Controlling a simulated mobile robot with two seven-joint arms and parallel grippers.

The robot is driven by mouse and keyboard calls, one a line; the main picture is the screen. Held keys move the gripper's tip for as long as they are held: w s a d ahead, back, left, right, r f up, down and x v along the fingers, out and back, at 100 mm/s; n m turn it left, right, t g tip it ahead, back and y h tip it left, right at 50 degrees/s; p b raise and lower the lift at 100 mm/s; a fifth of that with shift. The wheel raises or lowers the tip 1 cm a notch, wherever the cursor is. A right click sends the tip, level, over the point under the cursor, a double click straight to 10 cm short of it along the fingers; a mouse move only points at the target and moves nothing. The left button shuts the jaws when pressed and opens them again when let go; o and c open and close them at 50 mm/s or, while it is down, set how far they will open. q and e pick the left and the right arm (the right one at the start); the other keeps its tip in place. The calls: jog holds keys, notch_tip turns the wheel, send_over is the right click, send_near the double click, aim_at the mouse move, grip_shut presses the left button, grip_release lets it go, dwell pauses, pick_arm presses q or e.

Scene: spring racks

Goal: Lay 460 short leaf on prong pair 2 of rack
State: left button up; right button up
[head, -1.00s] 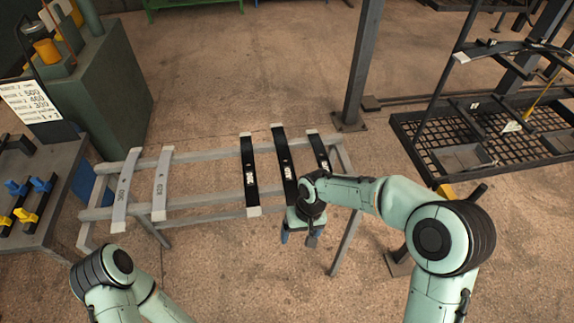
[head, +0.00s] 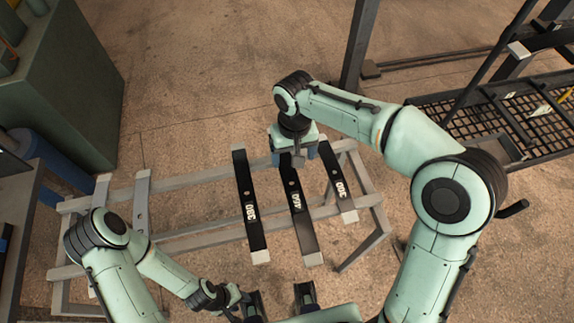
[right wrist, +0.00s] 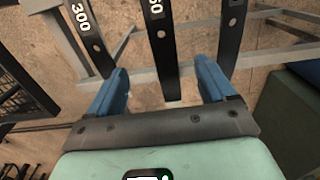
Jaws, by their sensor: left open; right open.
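The black 460 leaf (head: 302,225) lies lengthwise across the grey rail stand, between the 380 leaf (head: 246,195) and the 300 leaf (head: 341,195). My right gripper (head: 293,155) is open over its far end. In the right wrist view my blue fingers (right wrist: 162,85) stand apart, with the 460 leaf (right wrist: 166,60) between them, its label partly cut off. I cannot tell if they touch it. My left gripper (head: 279,292) is open and empty at the bottom edge. The black rack (head: 515,110) at the right is only partly in view; its prong pairs cannot be made out.
The grey rail stand (head: 190,238) also carries light grey leaves (head: 141,200) at its left. A green cabinet (head: 55,85) stands at the far left. A dark post (head: 360,45) rises behind the stand. The floor beyond the stand is open.

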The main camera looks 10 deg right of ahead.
send_over(291, 182)
jog(key=f, duration=0.4)
jog(key=f+b, duration=0.1)
jog(key=f, duration=0.2)
jog(key=shift+s+d, duration=0.15)
jog(key=shift+d, duration=0.1)
jog(key=shift+a+f, duration=0.2)
jog(key=shift+f, duration=2.85)
grip_shut()
jog(key=shift+w+r, duration=0.2)
